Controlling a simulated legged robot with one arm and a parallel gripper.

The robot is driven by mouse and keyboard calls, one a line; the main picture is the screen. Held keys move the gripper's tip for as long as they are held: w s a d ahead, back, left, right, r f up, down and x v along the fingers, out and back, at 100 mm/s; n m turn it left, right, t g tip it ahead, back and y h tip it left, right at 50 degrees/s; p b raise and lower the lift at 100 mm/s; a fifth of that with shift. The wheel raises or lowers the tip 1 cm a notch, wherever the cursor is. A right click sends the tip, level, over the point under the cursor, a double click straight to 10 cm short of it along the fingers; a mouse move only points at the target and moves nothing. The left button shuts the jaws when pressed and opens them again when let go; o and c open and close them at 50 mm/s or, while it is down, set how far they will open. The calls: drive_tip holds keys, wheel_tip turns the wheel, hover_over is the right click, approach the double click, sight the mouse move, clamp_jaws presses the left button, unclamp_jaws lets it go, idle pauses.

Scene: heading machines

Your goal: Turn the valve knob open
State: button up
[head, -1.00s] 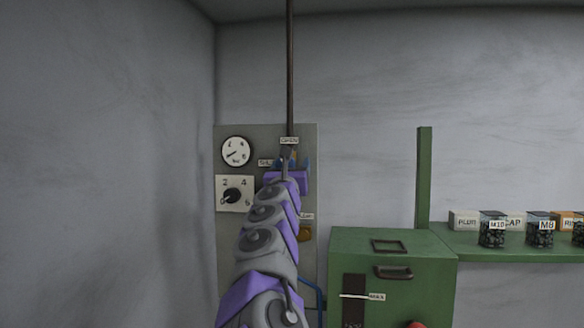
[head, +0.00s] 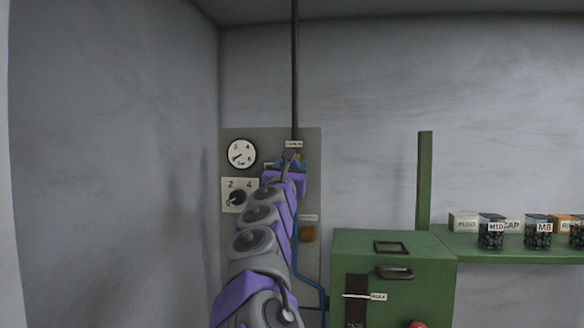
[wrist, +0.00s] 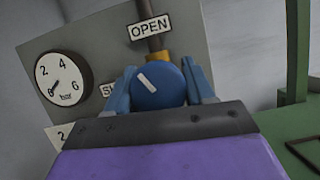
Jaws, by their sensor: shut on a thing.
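The valve knob (wrist: 158,86) is round and blue with a white pointer line, seen in the wrist view. Its line tilts to the upper left, between the OPEN label (wrist: 150,28) above and a partly hidden label (wrist: 106,90) at the left that begins with S. My gripper (wrist: 160,88) is shut on the knob, with one blue finger on each side of it. In the head view my gripper (head: 287,165) is at the upper part of the grey panel (head: 312,190), and my arm hides most of the knob.
A round gauge (head: 241,154) and a dial (head: 237,198) sit on the panel left of my arm. A green cabinet (head: 393,250) stands at the right, with a green shelf (head: 470,243) of labelled jars and boxes beyond. A wall is close on the left.

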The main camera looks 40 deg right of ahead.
drive_tip(key=shift+w+f+m+g+h+p, duration=0.1)
drive_tip(key=shift+m+g+h+p, duration=0.35)
drive_tip(key=shift+m, duration=0.9)
drive_tip(key=shift+s+m+g+p, duration=0.1)
drive_tip(key=shift+m+g, duration=0.65)
drive_tip(key=shift+m, duration=0.65)
drive_tip(key=shift+w+f+m+g+h+p, duration=0.1)
drive_tip(key=shift+m+g+h+p, duration=0.35)
drive_tip(key=shift+m, duration=0.9)
drive_tip(key=shift+g, duration=0.35)
drive_tip(key=o, duration=0.9)
drive_tip(key=shift+w, duration=0.15)
drive_tip(key=shift+o, duration=0.2)
drive_tip(key=shift+d, duration=0.1)
drive_tip(key=shift+s+r, duration=0.1)
drive_tip(key=shift+s, duration=0.1)
drive_tip(key=b+v, duration=0.2)
drive_tip(key=v, duration=1.5)
drive_tip(key=shift+a+b, duration=0.25)
drive_tip(key=shift+b, duration=0.15)
